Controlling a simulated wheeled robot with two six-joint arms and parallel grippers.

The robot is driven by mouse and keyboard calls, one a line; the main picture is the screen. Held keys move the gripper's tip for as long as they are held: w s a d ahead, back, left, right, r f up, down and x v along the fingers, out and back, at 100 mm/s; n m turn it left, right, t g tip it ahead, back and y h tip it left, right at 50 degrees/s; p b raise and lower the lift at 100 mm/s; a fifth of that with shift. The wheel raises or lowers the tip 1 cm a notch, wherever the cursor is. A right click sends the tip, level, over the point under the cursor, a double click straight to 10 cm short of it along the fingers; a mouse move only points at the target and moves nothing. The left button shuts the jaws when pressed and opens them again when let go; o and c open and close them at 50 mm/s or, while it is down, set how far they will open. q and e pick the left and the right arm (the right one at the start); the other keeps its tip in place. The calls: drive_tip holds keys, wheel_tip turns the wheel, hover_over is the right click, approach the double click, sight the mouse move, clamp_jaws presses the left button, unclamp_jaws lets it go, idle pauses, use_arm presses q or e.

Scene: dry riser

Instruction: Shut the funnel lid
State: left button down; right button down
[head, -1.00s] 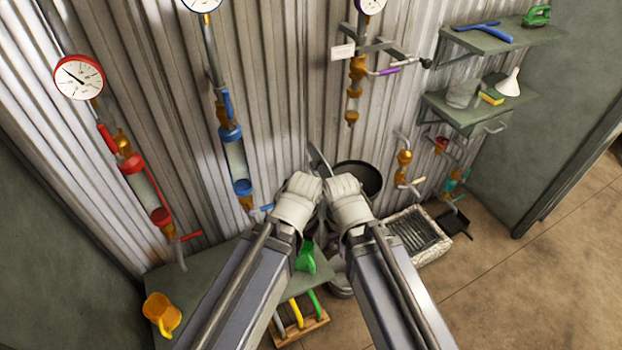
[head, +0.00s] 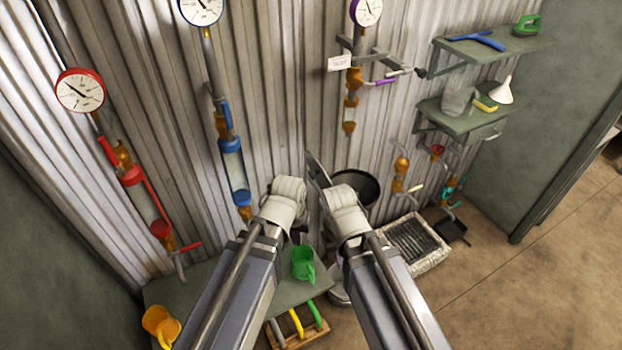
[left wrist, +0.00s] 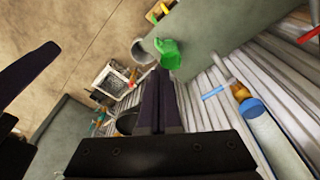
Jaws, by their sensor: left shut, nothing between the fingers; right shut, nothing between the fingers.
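A wide dark funnel (head: 358,188) stands by the corrugated wall in the head view, its mouth uncovered. A grey plate, seemingly its lid (head: 316,166), stands tilted up at its left side. The funnel's lower part is hidden by my right arm. My left gripper (head: 287,202) is left of the lid and my right gripper (head: 338,200) is in front of the funnel; their fingertips are mostly hidden in the head view. In the left wrist view my left fingers (left wrist: 160,95) are shut and empty, with part of the funnel (left wrist: 126,123) beside them. Contact with the lid cannot be told.
A green bench (head: 205,285) carries a green jug (head: 303,264) and an orange jug (head: 160,325). Red-trimmed (head: 148,200) and blue-trimmed (head: 233,170) pipes line the wall. A white basin with a grate (head: 412,243) stands on the floor right of my arms.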

use_arm(q)
drive_tip(key=w+a+r+n+t+h, duration=0.1)
drive_tip(key=w+a+r+n+t, duration=0.15)
drive_tip(key=w, duration=0.55)
drive_tip(key=w+a+r+n+t+h, duration=0.1)
drive_tip(key=w+a+r+n+t, duration=0.2)
drive_tip(key=w, duration=0.5)
drive_tip(key=w+d+f+b, duration=0.6)
drive_tip(key=w, duration=0.1)
drive_tip(key=shift+w+f+n, duration=0.3)
drive_tip(key=shift+w+n, duration=0.05)
drive_tip(key=shift+n, duration=0.1)
drive_tip(key=shift+d+t, duration=0.1)
drive_tip(key=shift+t, duration=0.15)
